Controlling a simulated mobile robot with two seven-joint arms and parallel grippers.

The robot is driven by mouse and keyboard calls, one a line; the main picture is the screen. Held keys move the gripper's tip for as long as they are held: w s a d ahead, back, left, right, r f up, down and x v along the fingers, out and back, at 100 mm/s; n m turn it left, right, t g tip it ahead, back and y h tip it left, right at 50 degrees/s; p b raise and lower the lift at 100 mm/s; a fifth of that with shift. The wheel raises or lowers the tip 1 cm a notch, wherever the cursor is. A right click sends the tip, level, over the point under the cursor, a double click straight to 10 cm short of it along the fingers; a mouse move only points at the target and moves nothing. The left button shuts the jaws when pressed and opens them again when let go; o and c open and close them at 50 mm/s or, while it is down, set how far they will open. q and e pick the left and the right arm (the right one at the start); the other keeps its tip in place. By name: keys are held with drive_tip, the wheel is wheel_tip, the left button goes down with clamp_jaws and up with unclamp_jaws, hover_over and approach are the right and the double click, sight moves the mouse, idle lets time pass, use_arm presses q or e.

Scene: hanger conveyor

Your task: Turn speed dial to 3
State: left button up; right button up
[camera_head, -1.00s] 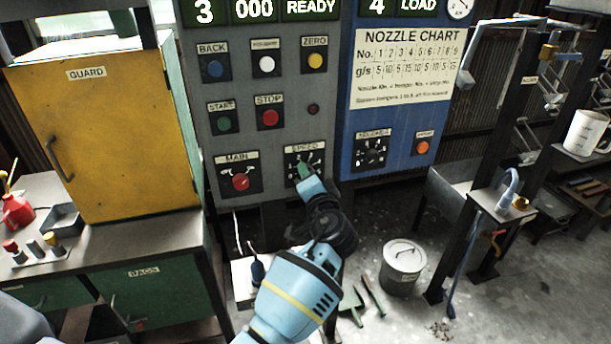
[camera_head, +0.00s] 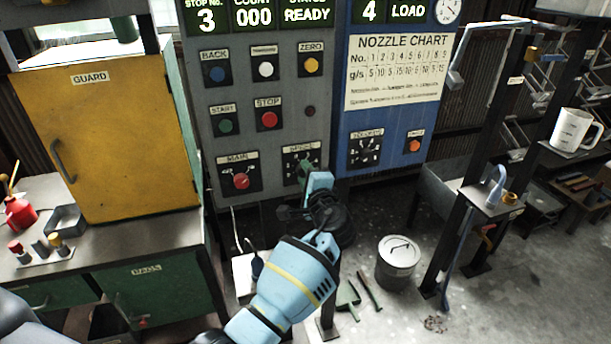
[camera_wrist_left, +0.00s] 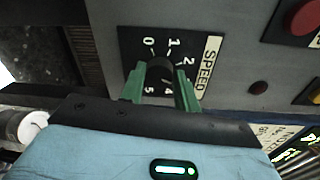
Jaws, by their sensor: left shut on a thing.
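The speed dial (camera_head: 294,155) is a dark square plate low on the grey control panel, under the stop button. In the left wrist view the plate (camera_wrist_left: 132,42) carries the label SPEED, with 0, 1, 2, 4 and 5 legible around a dark round knob (camera_wrist_left: 160,68). The 3 is hidden, and I cannot tell which number the knob points to. My left gripper (camera_head: 307,168) is shut on the knob, and its green fingers (camera_wrist_left: 160,88) stand on either side of it. My right gripper is not in view.
The main switch (camera_head: 241,181) with a red knob is left of the dial. The red stop button (camera_head: 269,119) is above. A blue panel (camera_head: 390,125) with another dial adjoins on the right. A yellow guard cabinet (camera_head: 105,140) stands left. A lidded bin (camera_head: 398,262) is on the floor.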

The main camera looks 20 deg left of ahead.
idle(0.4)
use_arm(q)
drive_tip(key=o, duration=1)
drive_tip(key=shift+c, duration=0.2)
